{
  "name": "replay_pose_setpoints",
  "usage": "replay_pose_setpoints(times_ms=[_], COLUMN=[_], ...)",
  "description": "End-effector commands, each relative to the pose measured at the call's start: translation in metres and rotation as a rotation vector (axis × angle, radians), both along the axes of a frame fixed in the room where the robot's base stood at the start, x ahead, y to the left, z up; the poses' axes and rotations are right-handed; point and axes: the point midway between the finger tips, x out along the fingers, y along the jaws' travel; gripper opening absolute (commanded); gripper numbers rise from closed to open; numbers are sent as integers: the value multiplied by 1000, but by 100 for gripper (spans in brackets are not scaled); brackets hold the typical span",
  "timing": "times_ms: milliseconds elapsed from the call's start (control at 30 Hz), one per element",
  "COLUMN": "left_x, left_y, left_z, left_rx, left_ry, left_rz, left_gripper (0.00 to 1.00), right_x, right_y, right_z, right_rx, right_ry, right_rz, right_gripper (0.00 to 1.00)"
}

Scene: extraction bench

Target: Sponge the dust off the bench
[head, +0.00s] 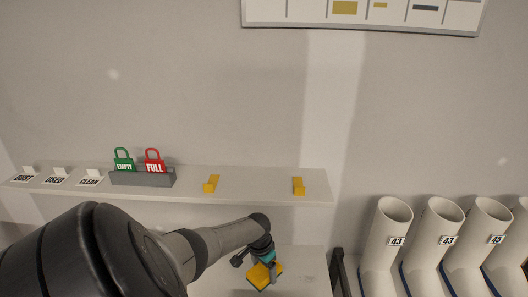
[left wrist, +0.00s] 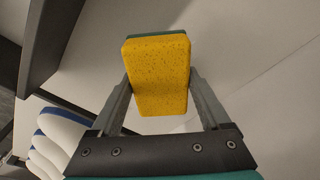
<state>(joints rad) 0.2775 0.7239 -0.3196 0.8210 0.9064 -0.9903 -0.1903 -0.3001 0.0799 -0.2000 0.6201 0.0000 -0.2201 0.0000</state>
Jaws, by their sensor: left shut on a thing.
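The sponge (head: 265,275) is yellow with a dark green side. My left gripper (head: 269,267) is shut on it, low in the middle of the head view. In the left wrist view the sponge (left wrist: 160,78) sits between the two fingers of my left gripper (left wrist: 162,95), its yellow face toward the camera. The pale bench (head: 308,268) shows below the shelf, partly hidden by my left arm. A few faint specks lie on its right part; I cannot tell if they are dust. I cannot tell whether the sponge touches the bench. My right gripper is not in view.
A shelf (head: 245,194) above the bench carries a grey holder (head: 142,179) with a green EMPTY tag (head: 124,163) and a red FULL tag (head: 155,163), small label signs (head: 56,178) and two yellow hooks (head: 211,184). Several white numbered tubes (head: 387,240) stand at the right.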

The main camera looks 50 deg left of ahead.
Motion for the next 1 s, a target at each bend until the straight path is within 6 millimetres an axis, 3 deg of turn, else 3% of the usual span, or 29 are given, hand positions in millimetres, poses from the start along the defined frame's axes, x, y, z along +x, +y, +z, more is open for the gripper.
replay_pose_setpoints(times_ms=[100,467,667,1000], left_x=[0,0,0,0], left_y=[0,0,0,0], left_z=[11,12,30,40], left_rx=[-1,0,0,0], left_ry=[0,0,0,-1], left_rz=[0,0,0,0], left_gripper=[18,18,18,18], right_x=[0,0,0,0], right_y=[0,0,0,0], right_z=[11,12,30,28], right_rx=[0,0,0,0], right_ry=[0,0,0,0], right_rz=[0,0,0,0], right_gripper=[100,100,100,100])
